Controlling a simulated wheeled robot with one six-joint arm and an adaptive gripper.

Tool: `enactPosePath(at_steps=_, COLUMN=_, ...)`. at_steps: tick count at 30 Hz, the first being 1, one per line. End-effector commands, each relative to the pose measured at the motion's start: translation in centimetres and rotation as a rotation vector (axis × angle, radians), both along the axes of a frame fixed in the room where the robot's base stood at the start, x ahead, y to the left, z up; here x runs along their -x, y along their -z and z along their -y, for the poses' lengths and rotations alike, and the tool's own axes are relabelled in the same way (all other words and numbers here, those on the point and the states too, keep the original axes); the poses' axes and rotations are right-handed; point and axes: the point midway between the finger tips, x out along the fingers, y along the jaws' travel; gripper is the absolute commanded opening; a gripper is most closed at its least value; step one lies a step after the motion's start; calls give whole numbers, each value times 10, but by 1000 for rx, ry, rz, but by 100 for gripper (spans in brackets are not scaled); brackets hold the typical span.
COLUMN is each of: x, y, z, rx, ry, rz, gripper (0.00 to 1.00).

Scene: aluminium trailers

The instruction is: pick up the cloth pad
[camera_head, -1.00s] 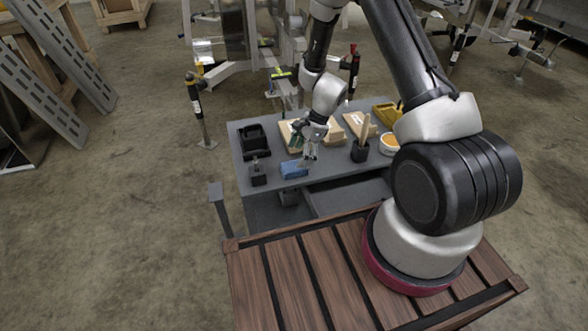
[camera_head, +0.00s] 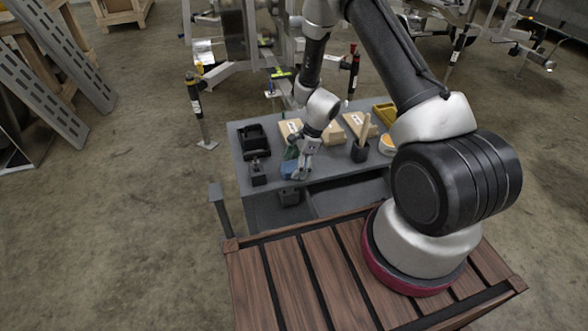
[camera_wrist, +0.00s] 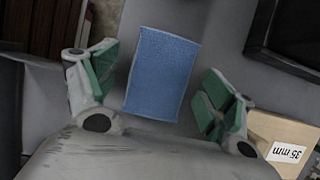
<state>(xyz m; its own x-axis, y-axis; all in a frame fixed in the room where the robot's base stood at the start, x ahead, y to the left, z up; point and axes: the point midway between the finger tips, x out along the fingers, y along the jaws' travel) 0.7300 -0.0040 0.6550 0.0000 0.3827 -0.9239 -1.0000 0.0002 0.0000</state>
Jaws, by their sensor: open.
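The cloth pad (camera_wrist: 161,73) is a blue, roughly rectangular pad lying flat on the grey bench top (camera_wrist: 219,30). In the wrist view it lies between the two green-padded fingers of my gripper (camera_wrist: 157,88), with a gap on each side. In the head view the pad (camera_head: 289,170) shows near the front edge of the bench, partly hidden by my gripper (camera_head: 299,172). My gripper is open and empty, pointing down over the pad. Its height above the pad is hard to tell.
A black tray (camera_head: 252,138) and a small black block (camera_head: 258,174) stand left of the pad. A slatted wooden deck (camera_head: 297,283) is in front.

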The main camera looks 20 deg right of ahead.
Motion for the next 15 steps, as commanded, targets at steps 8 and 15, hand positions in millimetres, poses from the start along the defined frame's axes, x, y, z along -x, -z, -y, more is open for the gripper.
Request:
enactPosePath(at_steps=8, x=0, y=1, z=0, rx=0, ry=0, rz=0, gripper=83)
enactPosePath(at_steps=15, x=0, y=1, z=0, rx=0, ry=0, rz=0, gripper=54)
